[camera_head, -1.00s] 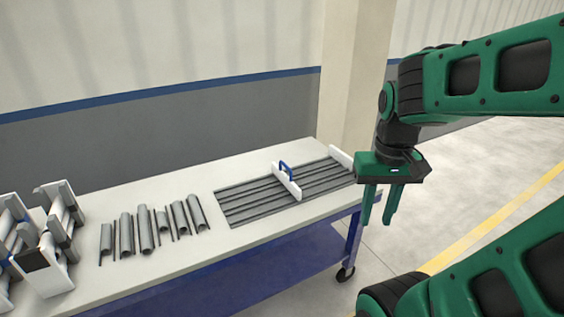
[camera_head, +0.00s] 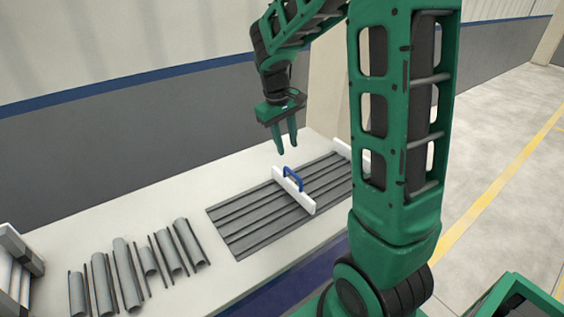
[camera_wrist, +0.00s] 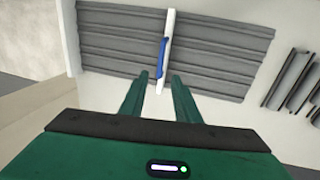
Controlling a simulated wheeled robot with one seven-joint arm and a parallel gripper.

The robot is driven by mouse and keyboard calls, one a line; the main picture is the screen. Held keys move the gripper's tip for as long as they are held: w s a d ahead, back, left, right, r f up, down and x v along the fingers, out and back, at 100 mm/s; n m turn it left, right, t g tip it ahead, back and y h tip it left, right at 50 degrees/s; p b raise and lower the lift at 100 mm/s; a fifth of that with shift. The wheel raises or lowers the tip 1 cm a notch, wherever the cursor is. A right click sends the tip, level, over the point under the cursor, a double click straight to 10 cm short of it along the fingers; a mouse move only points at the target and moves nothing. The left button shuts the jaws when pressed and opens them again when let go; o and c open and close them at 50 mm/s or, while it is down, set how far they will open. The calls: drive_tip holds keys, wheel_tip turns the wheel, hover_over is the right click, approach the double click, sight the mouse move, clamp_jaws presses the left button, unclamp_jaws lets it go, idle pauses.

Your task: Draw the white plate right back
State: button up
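The white plate (camera_head: 301,198) stands upright across the grey grooved rack (camera_head: 250,225) on the table, with a blue handle (camera_head: 293,178) on top. My gripper (camera_head: 287,148) is open and empty, pointing down, above and just behind the handle in the head view. In the wrist view, the white plate (camera_wrist: 168,40) and its blue handle (camera_wrist: 161,58) lie ahead of my fingertips (camera_wrist: 160,78), roughly in line with the gap between them. The fingers do not appear to touch the handle.
Several grey half-pipes and thin rods (camera_head: 125,270) lie on the table left of the rack. A white end block (camera_head: 342,148) stands at the rack's far right end. A white and grey holder (camera_head: 18,270) is at the far left. Bare tabletop (camera_head: 185,195) lies behind the rack.

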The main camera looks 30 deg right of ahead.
sight(291, 171)
drive_tip(key=f, duration=0.3)
drive_tip(key=d+f, duration=0.1)
drive_tip(key=f, duration=0.3)
drive_tip(key=d+f, duration=0.1)
drive_tip(key=f, duration=0.2)
drive_tip(key=shift+f, duration=0.25)
clamp_jaws()
